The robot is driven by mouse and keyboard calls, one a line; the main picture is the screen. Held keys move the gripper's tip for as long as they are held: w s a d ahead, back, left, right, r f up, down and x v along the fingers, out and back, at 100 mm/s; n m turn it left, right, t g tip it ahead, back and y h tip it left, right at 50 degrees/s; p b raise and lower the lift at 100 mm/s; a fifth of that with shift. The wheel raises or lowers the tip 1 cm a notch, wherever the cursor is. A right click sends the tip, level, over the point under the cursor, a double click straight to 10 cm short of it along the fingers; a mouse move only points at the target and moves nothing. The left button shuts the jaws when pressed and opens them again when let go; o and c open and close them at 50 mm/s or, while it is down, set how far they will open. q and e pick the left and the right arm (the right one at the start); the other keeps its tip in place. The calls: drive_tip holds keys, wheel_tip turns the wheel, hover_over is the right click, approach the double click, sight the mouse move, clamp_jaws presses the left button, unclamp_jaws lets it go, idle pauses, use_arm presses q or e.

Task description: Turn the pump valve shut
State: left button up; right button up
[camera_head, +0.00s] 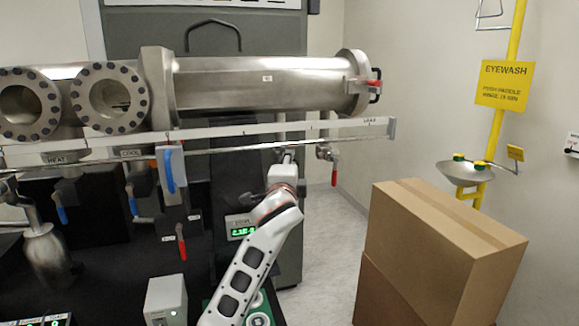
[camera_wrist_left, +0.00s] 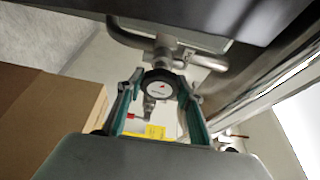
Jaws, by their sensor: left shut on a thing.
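My left arm rises from the bottom middle of the head view, with its left gripper (camera_head: 286,156) up at the pipework under the long steel chamber. In the left wrist view the teal fingers of the left gripper (camera_wrist_left: 162,84) stand on either side of a round knob (camera_wrist_left: 161,84) with a black rim and a pale face with a red mark. It appears to be the pump valve, and the fingers are shut on it. It sits on a metal pipe fitting. In the head view the gripper hides the knob. My right gripper is in neither view.
The steel chamber (camera_head: 260,84) spans the top, with a long rail (camera_head: 330,126) below it. A red-handled valve (camera_head: 334,172) hangs right of my gripper. Cardboard boxes (camera_head: 430,250) stand at the right, near the eyewash station (camera_head: 465,172). Floor (camera_head: 325,240) is clear between.

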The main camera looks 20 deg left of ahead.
use_arm(q)
drive_tip(key=m+g, duration=0.1)
drive_tip(key=m, duration=0.2)
drive_tip(key=shift+r, duration=0.15)
drive_tip(key=m+g+y, duration=0.1)
drive_tip(key=m+g, duration=0.1)
drive_tip(key=m, duration=0.2)
drive_tip(key=shift+m, duration=0.3)
drive_tip(key=shift+m+g+y, duration=0.6)
drive_tip(key=shift+m+g, duration=0.3)
drive_tip(key=shift+m, duration=0.3)
drive_tip(key=shift+m+g+y, duration=0.5)
drive_tip(key=shift+m+g, duration=0.1)
drive_tip(key=shift+m, duration=0.5)
drive_tip(key=shift+a, duration=0.1)
drive_tip(key=o, duration=1.1)
drive_tip(key=shift+f, duration=0.2)
